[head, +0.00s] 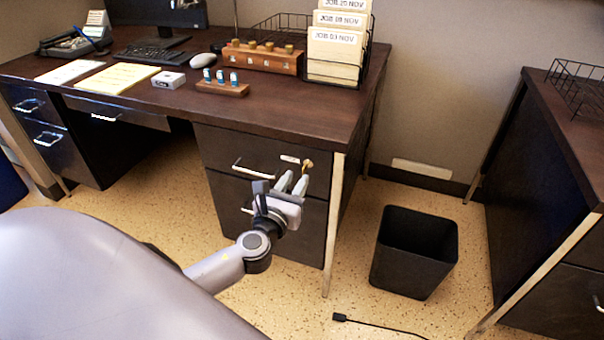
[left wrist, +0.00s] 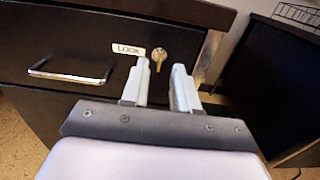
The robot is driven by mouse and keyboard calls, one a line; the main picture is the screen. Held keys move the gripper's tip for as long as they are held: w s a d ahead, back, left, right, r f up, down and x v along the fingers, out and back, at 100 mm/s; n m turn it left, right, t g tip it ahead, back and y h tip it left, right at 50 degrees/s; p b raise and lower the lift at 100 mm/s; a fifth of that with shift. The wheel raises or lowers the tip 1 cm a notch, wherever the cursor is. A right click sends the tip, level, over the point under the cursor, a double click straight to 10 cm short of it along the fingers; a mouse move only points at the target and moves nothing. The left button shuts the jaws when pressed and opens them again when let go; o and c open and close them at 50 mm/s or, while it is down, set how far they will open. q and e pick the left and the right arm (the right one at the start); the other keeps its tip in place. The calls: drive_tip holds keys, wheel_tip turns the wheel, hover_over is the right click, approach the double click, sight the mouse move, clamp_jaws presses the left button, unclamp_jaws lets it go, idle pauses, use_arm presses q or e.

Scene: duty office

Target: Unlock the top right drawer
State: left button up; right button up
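The top right drawer (head: 226,151) is the upper dark drawer at the right end of the desk, and it is closed. It has a metal handle (left wrist: 75,70) and a white "LOCK" label (left wrist: 128,49). A brass key (left wrist: 158,58) sits in the lock to the right of the label; it also shows small in the head view (head: 307,166). My left gripper (head: 293,182) is in front of the drawer, just below the key. In the left wrist view its two fingers (left wrist: 162,80) are apart with nothing between them, short of the key. My right gripper is out of view.
A black waste bin (head: 413,252) stands on the floor right of the desk. A cable (head: 380,325) lies in front of it. Another dark desk (head: 535,170) is at the right. A lower drawer (head: 300,225) is under the top one.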

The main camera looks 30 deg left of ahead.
use_arm(q)
drive_tip(key=x, duration=0.5)
drive_tip(key=shift+b, duration=0.35)
clamp_jaws()
